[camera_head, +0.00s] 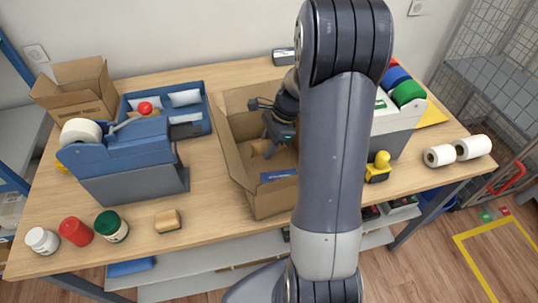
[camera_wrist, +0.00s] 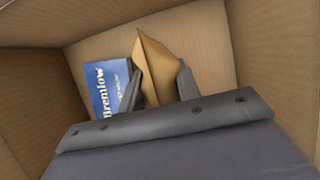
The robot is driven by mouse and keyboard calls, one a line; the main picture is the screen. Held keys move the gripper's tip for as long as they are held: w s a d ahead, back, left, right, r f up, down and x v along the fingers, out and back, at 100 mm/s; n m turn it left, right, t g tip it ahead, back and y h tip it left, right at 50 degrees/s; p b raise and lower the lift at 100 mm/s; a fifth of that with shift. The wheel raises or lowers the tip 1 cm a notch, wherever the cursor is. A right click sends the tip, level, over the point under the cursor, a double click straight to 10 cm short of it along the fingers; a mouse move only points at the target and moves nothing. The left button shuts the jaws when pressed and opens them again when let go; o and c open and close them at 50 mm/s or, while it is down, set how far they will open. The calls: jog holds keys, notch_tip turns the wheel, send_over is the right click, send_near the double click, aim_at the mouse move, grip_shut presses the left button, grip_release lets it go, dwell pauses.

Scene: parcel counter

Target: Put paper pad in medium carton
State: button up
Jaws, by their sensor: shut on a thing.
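The medium carton (camera_head: 233,165) stands open on the table with its flaps spread. My gripper (camera_head: 270,148) reaches down inside it. In the wrist view my gripper (camera_wrist: 160,88) is shut on the tan paper pad (camera_wrist: 156,62), which stands tilted between the fingers. The pad's lower part is hidden by the fingers and the gripper body. A blue box (camera_wrist: 112,84) with white lettering lies in the carton beside the left finger. I cannot tell whether the pad touches the carton floor. My arm hides the carton's right side in the head view.
A smaller open carton (camera_head: 75,98) and a blue tray (camera_head: 195,112) stand at the back left. A blue-grey tape dispenser (camera_head: 130,165) is left of the carton. Several jars (camera_head: 111,226) line the front left edge. A yellow-handled stamp (camera_head: 378,168) and white rolls (camera_head: 472,147) are at right.

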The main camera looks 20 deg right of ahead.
jog(key=shift+f, duration=2.05)
jog(key=shift+f, duration=0.1)
jog(key=shift+f, duration=0.15)
jog(key=o, duration=0.9)
jog(key=shift+o, duration=0.2)
jog(key=v, duration=1.2)
jog(key=shift+r, duration=0.3)
